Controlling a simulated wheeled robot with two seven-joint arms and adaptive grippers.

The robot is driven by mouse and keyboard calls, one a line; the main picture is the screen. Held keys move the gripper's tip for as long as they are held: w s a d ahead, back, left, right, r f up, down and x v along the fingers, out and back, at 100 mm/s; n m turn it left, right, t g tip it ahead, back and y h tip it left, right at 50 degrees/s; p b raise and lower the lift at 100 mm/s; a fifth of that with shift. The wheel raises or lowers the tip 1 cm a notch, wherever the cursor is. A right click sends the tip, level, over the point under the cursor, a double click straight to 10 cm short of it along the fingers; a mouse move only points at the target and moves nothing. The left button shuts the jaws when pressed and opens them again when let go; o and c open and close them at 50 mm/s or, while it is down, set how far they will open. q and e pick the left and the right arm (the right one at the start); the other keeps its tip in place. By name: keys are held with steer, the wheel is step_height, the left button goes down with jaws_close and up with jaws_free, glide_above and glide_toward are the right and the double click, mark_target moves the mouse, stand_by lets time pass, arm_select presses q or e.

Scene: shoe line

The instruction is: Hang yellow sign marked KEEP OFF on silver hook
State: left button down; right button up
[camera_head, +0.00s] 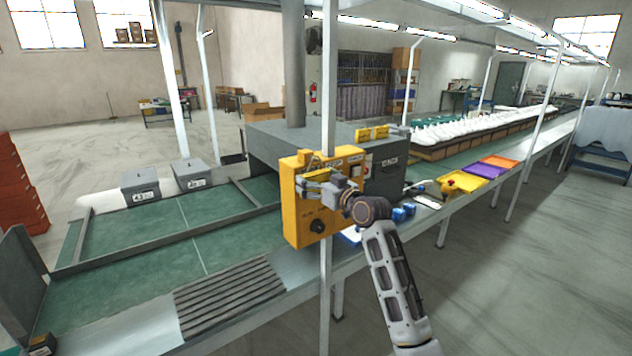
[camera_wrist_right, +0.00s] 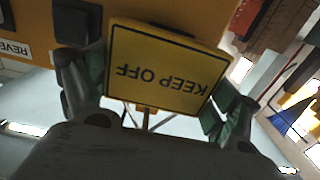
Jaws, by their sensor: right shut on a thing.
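The yellow sign marked KEEP OFF (camera_wrist_right: 168,70) fills the middle of the right wrist view, its black lettering upside down there. My right gripper (camera_wrist_right: 158,92) is shut on it, with a dark finger with green padding at each side. In the head view my right gripper (camera_head: 318,188) is in front of the yellow control box (camera_head: 296,222), beside the pale upright post (camera_head: 326,90). The sign is hard to separate from the box there. I cannot make out the silver hook in either view. My left gripper is not in view.
The control box stands close behind my right gripper. A grey machine housing (camera_head: 272,138) is behind it. Orange (camera_head: 500,161) and purple (camera_head: 483,170) trays lie on the line to the right. Two grey bins (camera_head: 140,183) stand at the left. The green belt (camera_head: 150,232) is mostly clear.

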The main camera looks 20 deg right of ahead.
steer(key=o, duration=0.8)
steer(key=shift+s, duration=0.15)
steer(key=shift+v, duration=5.85)
steer(key=shift+r, duration=0.1)
